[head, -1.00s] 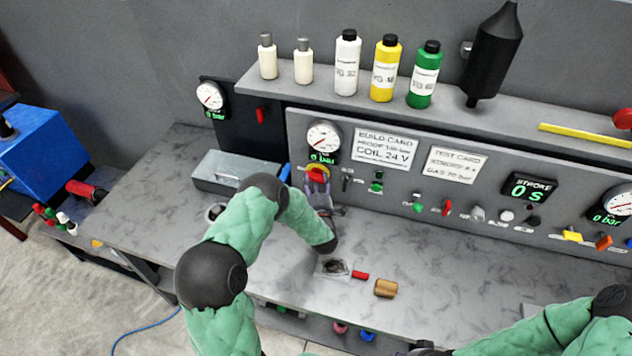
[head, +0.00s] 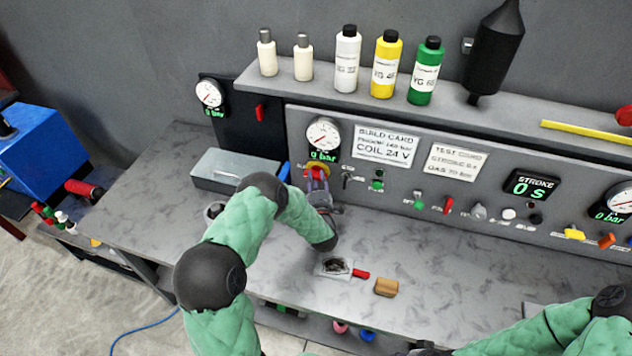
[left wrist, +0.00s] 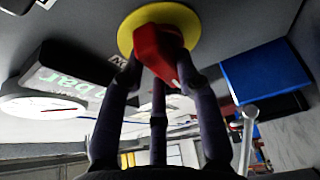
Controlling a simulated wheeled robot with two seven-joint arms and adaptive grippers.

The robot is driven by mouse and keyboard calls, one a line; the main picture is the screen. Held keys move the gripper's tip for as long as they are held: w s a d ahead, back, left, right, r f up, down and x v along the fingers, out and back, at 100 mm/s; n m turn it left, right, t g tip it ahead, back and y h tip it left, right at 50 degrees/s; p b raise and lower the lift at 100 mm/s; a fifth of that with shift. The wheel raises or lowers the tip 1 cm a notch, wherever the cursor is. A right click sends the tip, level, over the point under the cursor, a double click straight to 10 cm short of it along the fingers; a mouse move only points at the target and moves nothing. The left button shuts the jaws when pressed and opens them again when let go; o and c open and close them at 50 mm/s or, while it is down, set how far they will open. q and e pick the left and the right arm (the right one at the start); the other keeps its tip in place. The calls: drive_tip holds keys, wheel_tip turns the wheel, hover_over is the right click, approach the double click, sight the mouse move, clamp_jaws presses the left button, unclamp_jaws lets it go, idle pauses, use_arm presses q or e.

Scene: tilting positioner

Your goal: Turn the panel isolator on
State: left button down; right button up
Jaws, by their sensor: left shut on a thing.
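The panel isolator is a red handle (left wrist: 155,42) on a round yellow plate (left wrist: 190,22), mounted on the grey panel. In the head view its yellow plate (head: 318,164) shows below the left gauge, and the handle is mostly hidden by my fingers. My left gripper (head: 318,180) reaches up to it from the front. In the left wrist view the dark fingers of my left gripper (left wrist: 160,72) are closed around the handle, which sits tilted between them. My right arm enters at the lower right of the head view; its gripper is out of the picture.
A gauge (head: 323,133) is above the isolator, with a small lever (head: 347,178) to its right. A grey lidded box (head: 235,170) and a blue block (head: 284,172) stand to the left.

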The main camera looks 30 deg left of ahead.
use_arm(q)
drive_tip(key=shift+a+f+m+t+h+b, duration=0.2)
drive_tip(key=shift+m+t+h+b, duration=0.85)
drive_tip(key=shift+m+b, duration=2.7)
drive_tip(key=shift+d+f+m+t+h+b, duration=0.1)
drive_tip(key=shift+f+m+t+h+b, duration=0.6)
drive_tip(key=shift+m+b, duration=3)
drive_tip(key=shift+a+r+m+t+h+b, duration=0.1)
drive_tip(key=shift+m+t+h+b, duration=1.3)
drive_tip(key=shift+m+b, duration=2.3)
drive_tip(key=shift+t+y, duration=0.35)
drive_tip(key=c, duration=0.9)
unclamp_jaws()
drive_tip(key=shift+r, duration=0.1)
drive_tip(key=shift+s+d, duration=0.1)
drive_tip(key=shift+s, duration=0.05)
drive_tip(key=s+d, duration=0.1)
drive_tip(key=s, duration=0.3)
drive_tip(key=s+d+f, duration=0.1)
drive_tip(key=s, duration=0.4)
drive_tip(key=s+d, duration=0.1)
drive_tip(key=s, duration=0.4)
drive_tip(key=shift+s+d+f, duration=0.1)
drive_tip(key=shift+d+f, duration=0.05)
